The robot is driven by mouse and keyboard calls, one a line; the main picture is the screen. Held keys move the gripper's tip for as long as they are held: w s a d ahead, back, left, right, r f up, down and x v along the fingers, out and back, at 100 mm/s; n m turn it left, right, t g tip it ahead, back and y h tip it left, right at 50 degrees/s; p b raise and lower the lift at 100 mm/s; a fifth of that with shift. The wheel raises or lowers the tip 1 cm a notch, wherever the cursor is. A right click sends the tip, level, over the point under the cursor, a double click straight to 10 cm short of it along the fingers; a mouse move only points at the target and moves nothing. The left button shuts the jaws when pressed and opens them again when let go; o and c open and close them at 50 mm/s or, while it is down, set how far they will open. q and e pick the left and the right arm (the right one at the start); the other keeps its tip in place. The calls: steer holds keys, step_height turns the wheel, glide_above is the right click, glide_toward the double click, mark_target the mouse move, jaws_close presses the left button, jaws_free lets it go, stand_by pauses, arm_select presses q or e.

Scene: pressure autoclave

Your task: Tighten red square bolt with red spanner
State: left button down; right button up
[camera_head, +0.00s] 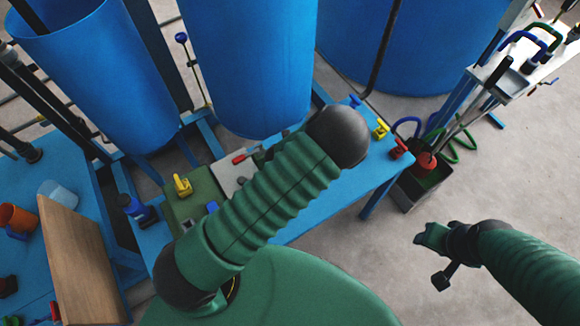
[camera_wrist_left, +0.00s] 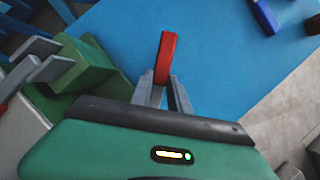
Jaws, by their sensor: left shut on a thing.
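My left gripper (camera_wrist_left: 166,88) is shut on a red bar, which looks like the red spanner (camera_wrist_left: 167,55). The bar stands up between the grey fingers, above the blue table (camera_wrist_left: 225,70). In the head view my left arm hides this gripper and what it holds. My right gripper (camera_head: 432,238) is out over the floor at the right, away from the table. Its fingers are too small to read. I cannot make out the red square bolt for certain. A small red piece (camera_head: 240,158) shows on the light panel beside my left arm.
A green block (camera_wrist_left: 85,65) and a grey forked part (camera_wrist_left: 38,68) stand left of my left gripper. Yellow (camera_head: 380,129) and red (camera_head: 398,148) pieces sit at the table's right end. Blue tanks (camera_head: 250,60) stand behind.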

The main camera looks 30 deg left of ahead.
arm_select(q)
steer(key=shift+s+a, duration=0.1)
steer(key=shift+a, duration=0.45)
steer(key=shift+d, duration=0.55)
steer(key=shift+a, duration=0.6)
arm_select(e)
steer(key=shift+a+r, duration=0.2)
steer(key=shift+a, duration=0.3)
arm_select(q)
steer(key=shift+d, duration=0.2)
arm_select(e)
steer(key=shift+d, duration=0.2)
steer(key=shift+a, duration=0.1)
arm_select(q)
steer(key=shift+f+b, duration=0.95)
steer(key=shift+f, duration=0.25)
arm_select(e)
steer(key=shift+s+x, duration=0.2)
steer(key=shift+x, duration=0.75)
arm_select(q)
steer(key=c, duration=1.2)
jaws_free()
steer(key=shift+o, duration=0.2)
